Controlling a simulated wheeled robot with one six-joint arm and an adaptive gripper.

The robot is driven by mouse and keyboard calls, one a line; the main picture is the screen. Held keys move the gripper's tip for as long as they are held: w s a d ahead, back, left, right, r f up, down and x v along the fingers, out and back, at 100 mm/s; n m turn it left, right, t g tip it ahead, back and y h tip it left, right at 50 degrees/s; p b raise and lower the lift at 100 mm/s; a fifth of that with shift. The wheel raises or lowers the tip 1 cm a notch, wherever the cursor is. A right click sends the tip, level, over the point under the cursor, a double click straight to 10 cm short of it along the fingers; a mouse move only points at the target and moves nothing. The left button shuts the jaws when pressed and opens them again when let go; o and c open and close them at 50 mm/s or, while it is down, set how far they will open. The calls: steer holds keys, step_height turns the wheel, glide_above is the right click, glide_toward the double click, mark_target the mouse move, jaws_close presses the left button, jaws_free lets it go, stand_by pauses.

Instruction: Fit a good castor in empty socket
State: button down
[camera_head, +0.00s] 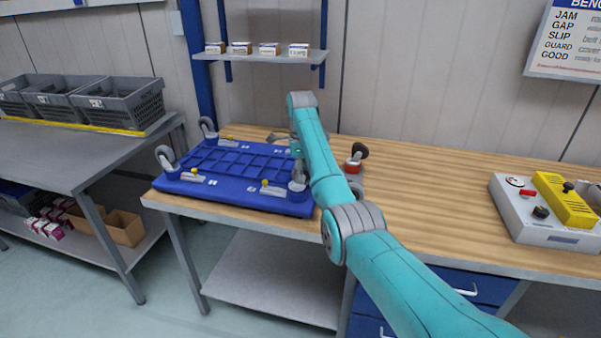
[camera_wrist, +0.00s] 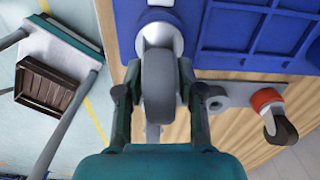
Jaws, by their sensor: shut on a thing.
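A blue dolly (camera_head: 238,168) lies wheels-up on the wooden bench. Grey castors stand at its far left corner (camera_head: 207,127) and near left corner (camera_head: 165,157). My gripper (camera_wrist: 158,100) is shut on a grey castor (camera_wrist: 159,85), one finger on each side of its wheel. In the wrist view the castor's metal stem end is over the dolly's corner; I cannot tell whether it is seated in the socket. In the head view the arm partly hides this near right corner (camera_head: 297,186). Another castor with a red collar and dark wheel (camera_head: 354,158) stands right of the dolly.
The red-collared castor stands by a grey plate with a hole (camera_wrist: 232,95). Small levers with yellow knobs (camera_head: 265,183) sit on the dolly. A control box (camera_head: 545,210) stands at the bench's right. Grey bins (camera_head: 120,100) stand on the left table. The bench's middle right is clear.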

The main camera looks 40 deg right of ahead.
steer(key=shift+f, duration=0.15)
stand_by(0.5)
steer(key=c, duration=0.7)
jaws_free()
steer(key=shift+o, duration=0.2)
steer(key=shift+f, duration=0.1)
